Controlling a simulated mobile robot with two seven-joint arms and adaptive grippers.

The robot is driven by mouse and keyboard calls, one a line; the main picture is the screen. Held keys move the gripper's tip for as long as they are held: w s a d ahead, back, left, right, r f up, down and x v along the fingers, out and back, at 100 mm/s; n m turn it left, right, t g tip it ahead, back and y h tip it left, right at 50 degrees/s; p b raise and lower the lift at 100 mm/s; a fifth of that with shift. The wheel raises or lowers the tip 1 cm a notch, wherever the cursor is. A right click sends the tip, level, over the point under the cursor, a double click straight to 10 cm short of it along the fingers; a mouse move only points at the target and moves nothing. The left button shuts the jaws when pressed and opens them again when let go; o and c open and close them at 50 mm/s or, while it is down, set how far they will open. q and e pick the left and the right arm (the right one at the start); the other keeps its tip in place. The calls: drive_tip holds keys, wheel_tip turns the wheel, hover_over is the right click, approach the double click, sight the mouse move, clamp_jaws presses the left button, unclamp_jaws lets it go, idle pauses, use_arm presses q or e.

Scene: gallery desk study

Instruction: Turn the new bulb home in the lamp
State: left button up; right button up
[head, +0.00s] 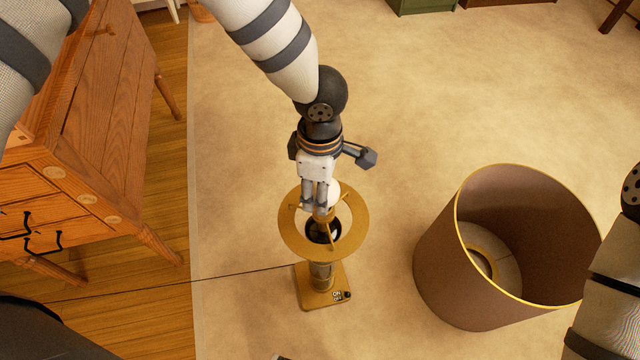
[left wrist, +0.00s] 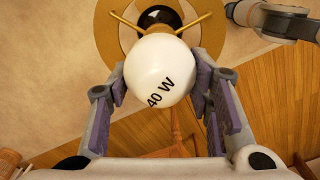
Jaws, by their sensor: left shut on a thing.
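The lamp stands upright in the head view, with a brass ring (head: 290,235) on thin spokes around a black socket (head: 322,231) and a square brass base (head: 312,297) with a small switch. My left gripper (head: 320,196) comes down from above and is shut on the white bulb (head: 334,190). In the left wrist view the bulb (left wrist: 160,70) sits between both finger pads, its "40 W" print showing and its brass cap toward the socket (left wrist: 160,16). How deep the cap sits is hard to tell. My right gripper is out of view.
A brown drum with a gold rim (head: 435,262) stands open to the right of the lamp. A wooden chest of drawers (head: 95,110) stands at the left. A thin cord (head: 180,284) runs left from the lamp.

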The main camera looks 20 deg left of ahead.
use_arm(q)
drive_tip(key=m, duration=0.4)
drive_tip(key=shift+w+r, duration=0.1)
drive_tip(key=shift+w, duration=0.1)
idle(0.3)
drive_tip(key=m, duration=0.3)
drive_tip(key=shift+s+m, duration=0.1)
drive_tip(key=shift+m, duration=0.6)
drive_tip(key=shift+w, duration=0.2)
